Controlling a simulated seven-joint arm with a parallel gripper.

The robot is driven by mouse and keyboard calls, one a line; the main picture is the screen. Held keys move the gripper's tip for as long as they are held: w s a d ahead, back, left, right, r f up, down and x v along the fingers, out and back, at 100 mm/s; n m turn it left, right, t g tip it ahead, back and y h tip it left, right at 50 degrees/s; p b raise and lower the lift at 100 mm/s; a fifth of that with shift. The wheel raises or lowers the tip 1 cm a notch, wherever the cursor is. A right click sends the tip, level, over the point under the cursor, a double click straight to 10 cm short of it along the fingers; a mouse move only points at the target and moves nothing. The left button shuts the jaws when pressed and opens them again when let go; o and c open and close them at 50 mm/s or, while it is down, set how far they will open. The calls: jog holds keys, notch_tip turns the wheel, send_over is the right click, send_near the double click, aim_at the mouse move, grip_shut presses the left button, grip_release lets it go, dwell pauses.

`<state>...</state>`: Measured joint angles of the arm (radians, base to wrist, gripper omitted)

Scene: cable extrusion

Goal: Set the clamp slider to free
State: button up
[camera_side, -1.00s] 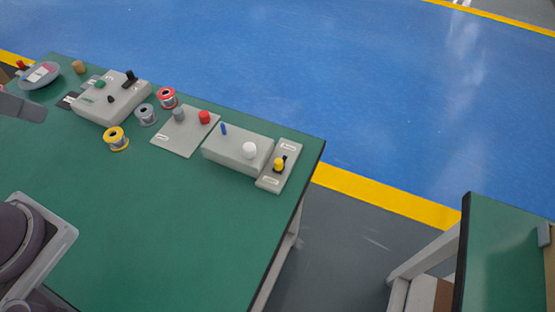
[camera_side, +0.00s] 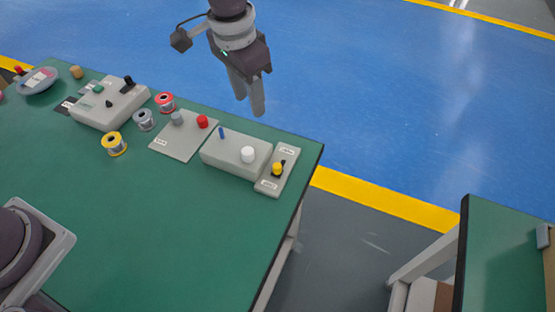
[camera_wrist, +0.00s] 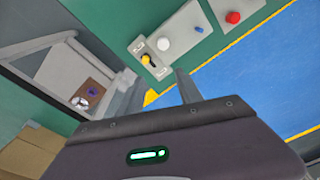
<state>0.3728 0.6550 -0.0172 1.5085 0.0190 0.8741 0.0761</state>
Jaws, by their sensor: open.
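A yellow slider knob (camera_side: 277,169) sits in a short dark slot on a small grey plate (camera_side: 269,187) at the right end of the green bench. Each end of the plate has a white label, too small to read. The yellow knob also shows in the wrist view (camera_wrist: 147,60). My gripper (camera_side: 253,111) hangs in the air above and behind the plate, fingers pointing down and apart from it. It is open and empty.
Beside the plate is a grey box (camera_side: 226,159) with a white knob (camera_side: 248,154) and a blue lever (camera_side: 222,132). Farther left are a panel with a red button (camera_side: 202,121), several spools and a switch box (camera_side: 104,110). The bench front is clear.

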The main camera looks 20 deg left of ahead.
jog(key=m+g, duration=0.1)
send_over(278, 165)
notch_tip(278, 165, down, 12)
jog(key=shift+a, duration=0.1)
notch_tip(278, 165, down, 7)
jog(key=shift+f, duration=0.15)
grip_shut()
dwell(0.7)
